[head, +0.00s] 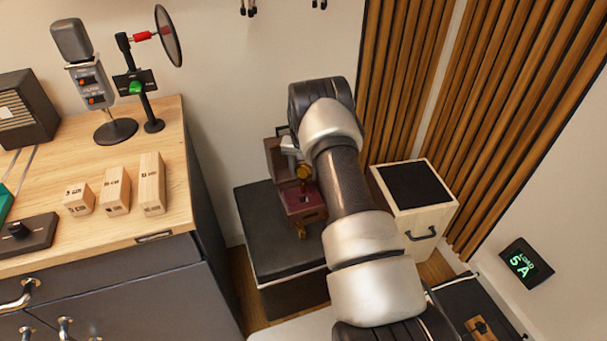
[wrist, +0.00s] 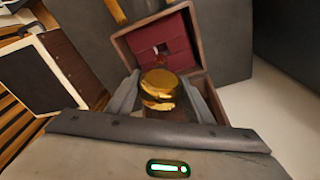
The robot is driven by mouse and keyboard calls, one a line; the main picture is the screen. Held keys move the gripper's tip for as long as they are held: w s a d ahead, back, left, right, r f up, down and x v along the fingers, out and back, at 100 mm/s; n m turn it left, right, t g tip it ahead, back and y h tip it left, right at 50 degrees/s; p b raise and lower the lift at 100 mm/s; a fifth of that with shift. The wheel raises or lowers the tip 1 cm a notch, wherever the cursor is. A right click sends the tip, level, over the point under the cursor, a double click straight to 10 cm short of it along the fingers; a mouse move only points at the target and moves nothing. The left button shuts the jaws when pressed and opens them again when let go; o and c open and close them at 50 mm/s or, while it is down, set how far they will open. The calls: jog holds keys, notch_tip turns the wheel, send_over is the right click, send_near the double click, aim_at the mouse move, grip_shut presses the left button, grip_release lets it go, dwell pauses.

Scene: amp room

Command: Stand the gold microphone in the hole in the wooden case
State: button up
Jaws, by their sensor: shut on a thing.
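The gold microphone (wrist: 159,84) is between the two fingers of my gripper (wrist: 160,98), which is shut on it. In the head view the microphone (head: 304,172) shows as a small gold shape over the case, partly covered by my arm. The wooden case (head: 303,203) stands open on a black box, with dark red lining. In the wrist view the case (wrist: 122,46) lies around and behind the microphone. The hole and the microphone's lower end are hidden, so I cannot tell whether it is in the hole.
The case stands on a black box (head: 262,225) beside a wooden cabinet (head: 118,225). A pale box with a black top (head: 412,188) is to the right. A stand microphone (head: 82,65) and several wooden blocks (head: 115,190) are on the cabinet. Slatted panels line the wall behind.

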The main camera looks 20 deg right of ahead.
aim_at(304, 187)
jog(key=shift+f+b, duration=0.3)
jog(key=shift+f, duration=1.15)
jog(key=shift+f+b, duration=2.35)
jog(key=shift+f, duration=0.1)
jog(key=o, duration=1.3)
jog(key=r+p, duration=0.1)
jog(key=r, duration=0.4)
jog(key=s+a+r+p, duration=0.1)
jog(key=r, duration=0.5)
jog(key=s+r+p, duration=0.1)
jog(key=r+p, duration=0.1)
jog(key=r, duration=0.4)
jog(key=shift+s+a+r, duration=0.15)
